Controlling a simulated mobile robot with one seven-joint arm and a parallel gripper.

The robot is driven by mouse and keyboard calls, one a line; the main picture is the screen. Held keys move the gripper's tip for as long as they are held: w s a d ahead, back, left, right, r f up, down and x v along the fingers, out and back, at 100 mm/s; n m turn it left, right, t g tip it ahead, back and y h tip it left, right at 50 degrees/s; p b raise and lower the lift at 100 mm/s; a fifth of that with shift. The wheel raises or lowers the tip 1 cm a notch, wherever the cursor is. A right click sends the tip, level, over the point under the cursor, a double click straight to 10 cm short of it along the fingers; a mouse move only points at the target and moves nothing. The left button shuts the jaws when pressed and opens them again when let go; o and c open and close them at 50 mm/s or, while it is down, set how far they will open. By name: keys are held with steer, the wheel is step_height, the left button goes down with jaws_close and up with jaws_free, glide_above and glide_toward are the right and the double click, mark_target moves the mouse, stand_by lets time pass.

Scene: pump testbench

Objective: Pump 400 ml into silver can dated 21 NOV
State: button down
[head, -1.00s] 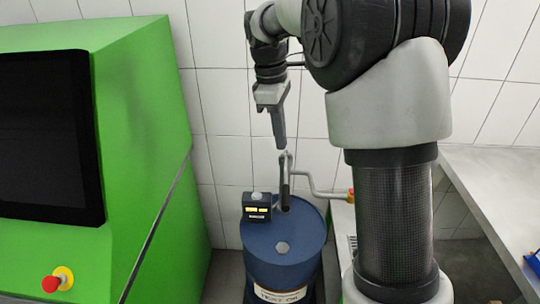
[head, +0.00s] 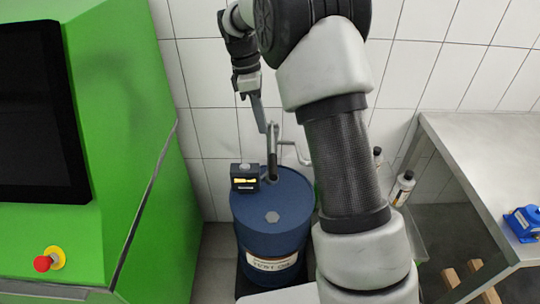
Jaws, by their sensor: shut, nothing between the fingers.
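A blue drum (head: 272,238) with a pale label on its front stands on the floor in the middle of the head view. A grey hand pump (head: 273,150) rises from its top, with a spout pipe bending right. A small dark meter box (head: 245,184) with a lit yellowish display sits at the drum's left rim. My gripper (head: 262,129) is shut and empty, pointing down just left of the pump's upper end; whether they touch I cannot tell. My arm hides the spout's end. No silver can or date is readable.
Two bottle-like containers with dark caps stand right of my arm, one nearer (head: 403,188) and one partly hidden (head: 378,155). A metal bench (head: 475,150) with a blue object (head: 523,223) is at right. A green machine (head: 120,130) with a red button (head: 42,263) fills the left.

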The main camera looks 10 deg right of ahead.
mark_target(272, 165)
steer(key=x, duration=1.1)
steer(key=shift+f, duration=0.35)
